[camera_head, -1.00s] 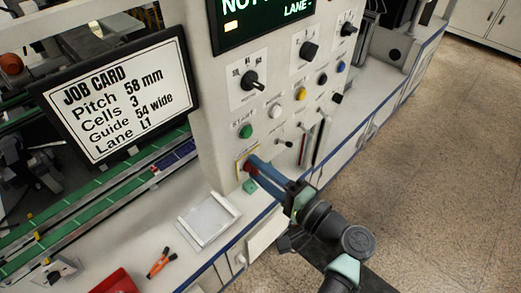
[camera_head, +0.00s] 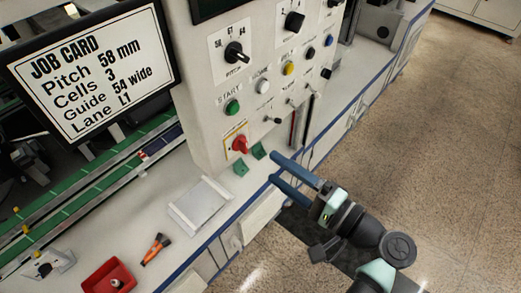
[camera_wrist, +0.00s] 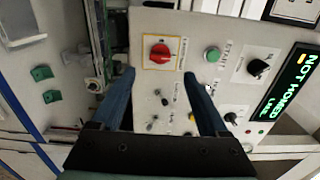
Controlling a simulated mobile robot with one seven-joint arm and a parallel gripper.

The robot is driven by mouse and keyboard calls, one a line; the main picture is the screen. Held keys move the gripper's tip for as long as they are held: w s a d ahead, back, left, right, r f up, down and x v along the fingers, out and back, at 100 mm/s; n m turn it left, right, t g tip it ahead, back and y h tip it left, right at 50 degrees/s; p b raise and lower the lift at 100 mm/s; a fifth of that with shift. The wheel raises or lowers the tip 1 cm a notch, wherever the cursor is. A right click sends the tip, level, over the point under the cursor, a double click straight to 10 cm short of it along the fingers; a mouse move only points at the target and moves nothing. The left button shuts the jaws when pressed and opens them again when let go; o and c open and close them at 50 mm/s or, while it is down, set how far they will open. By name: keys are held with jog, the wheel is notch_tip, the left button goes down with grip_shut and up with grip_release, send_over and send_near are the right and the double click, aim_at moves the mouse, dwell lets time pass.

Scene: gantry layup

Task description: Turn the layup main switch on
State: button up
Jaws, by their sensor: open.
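The main switch, a red rotary knob (camera_head: 240,145) on a yellow-edged plate, is low on the front of the white control panel (camera_head: 203,100). The red knob also shows in the wrist view (camera_wrist: 160,53), ahead of the fingers and uncovered. Its exact turn angle is hard to read. My gripper (camera_head: 273,168) is open and empty, with two blue fingers apart, to the right of the knob and not touching it. In the wrist view my gripper (camera_wrist: 159,76) has a finger on each side below the knob.
A green START button (camera_head: 232,107) and several knobs sit above the switch. The display (camera_wrist: 291,86) reads NOT HOMED. Two green blocks (camera_head: 241,168) lie below the switch. A white tray (camera_head: 201,203), red bin (camera_head: 103,277) and orange-handled tool (camera_head: 155,249) lie on the bench.

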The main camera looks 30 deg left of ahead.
jog(key=d, duration=0.4)
jog(key=shift+s+d+b, duration=0.3)
jog(key=shift+d, duration=0.1)
jog(key=w+d+r+n+t+h, duration=0.1)
jog(key=w+r+t+h, duration=0.55)
jog(key=w+r, duration=0.4)
jog(key=w+d+r+t+h+p, duration=0.15)
jog(key=d+r+t+h, duration=0.25)
jog(key=r+t, duration=0.5)
jog(key=s+d+r+t+h, duration=0.1)
jog(key=s+r+t+h, duration=0.1)
jog(key=s+r, duration=0.3)
jog(key=s+d+r+t+h, duration=0.2)
jog(key=s+r+t+h, duration=0.1)
jog(key=r, duration=1.1)
jog(key=s+d+r+t+h, duration=0.2)
jog(key=s+r+t, duration=0.2)
jog(key=s+r, duration=0.3)
notch_tip(320, 180, up, 3)
jog(key=shift+d+n, duration=0.2)
jog(key=shift+n, duration=0.2)
